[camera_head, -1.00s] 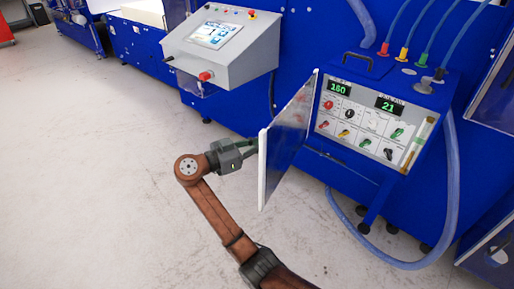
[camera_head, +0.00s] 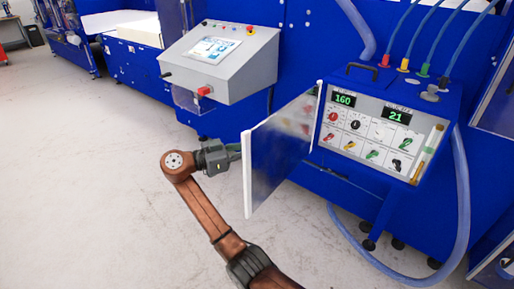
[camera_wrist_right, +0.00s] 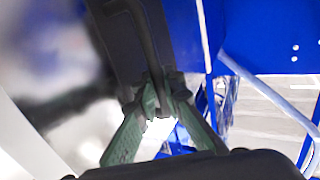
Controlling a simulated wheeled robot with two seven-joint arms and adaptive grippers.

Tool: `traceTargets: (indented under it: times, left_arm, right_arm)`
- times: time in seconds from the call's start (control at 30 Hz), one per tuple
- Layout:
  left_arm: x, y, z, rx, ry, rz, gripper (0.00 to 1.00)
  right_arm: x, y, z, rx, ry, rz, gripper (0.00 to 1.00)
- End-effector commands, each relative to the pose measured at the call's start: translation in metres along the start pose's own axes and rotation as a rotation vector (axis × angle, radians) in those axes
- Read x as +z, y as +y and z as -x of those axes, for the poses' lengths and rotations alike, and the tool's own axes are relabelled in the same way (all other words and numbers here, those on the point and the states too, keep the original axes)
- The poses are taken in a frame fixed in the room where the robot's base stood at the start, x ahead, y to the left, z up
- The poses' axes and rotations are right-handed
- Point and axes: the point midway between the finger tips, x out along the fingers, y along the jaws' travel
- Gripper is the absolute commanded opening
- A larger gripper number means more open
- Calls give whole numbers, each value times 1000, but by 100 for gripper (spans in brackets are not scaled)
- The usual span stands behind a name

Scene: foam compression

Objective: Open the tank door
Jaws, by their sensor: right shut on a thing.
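The tank door (camera_head: 280,152) stands swung out from the front of the blue tank unit (camera_head: 432,103), its pale free edge toward the left. It is clearly open, and the control panel (camera_head: 370,130) with displays 160 and 21 is exposed. My right gripper (camera_head: 236,151) is at the far-left side of the door, its fingertips partly hidden behind the edge. In the right wrist view, its green fingers (camera_wrist_right: 160,97) are closed around a dark bar-like handle (camera_wrist_right: 143,35). My left gripper is not in view.
A grey console (camera_head: 222,60) with a screen and red knob stands behind my right gripper. A blue hose (camera_head: 462,200) loops to the floor at the right. Open pale floor (camera_head: 90,170) lies to the left.

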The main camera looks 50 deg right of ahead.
Motion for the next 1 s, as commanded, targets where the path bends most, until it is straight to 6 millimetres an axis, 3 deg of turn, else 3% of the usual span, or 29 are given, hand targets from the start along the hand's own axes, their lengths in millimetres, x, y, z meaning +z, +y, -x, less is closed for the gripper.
traceTargets:
  times: [0.2, 0.23, 0.5, 0.8, 1.0]
  left_arm:
    - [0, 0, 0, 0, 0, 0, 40]
    - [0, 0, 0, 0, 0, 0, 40]
    - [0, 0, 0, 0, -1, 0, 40]
    - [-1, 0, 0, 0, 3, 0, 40]
    - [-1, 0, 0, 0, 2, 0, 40]
  right_arm:
    - [-1, -1, -2, 0, 0, -1, 0]
    - [-1, -1, -2, -1, 0, -1, 9]
    - [-1, -1, 1, -4, 0, -1, 26]
    - [-1, -1, 4, -4, 0, 0, 26]
    - [-1, -1, 31, -6, 0, 1, 26]
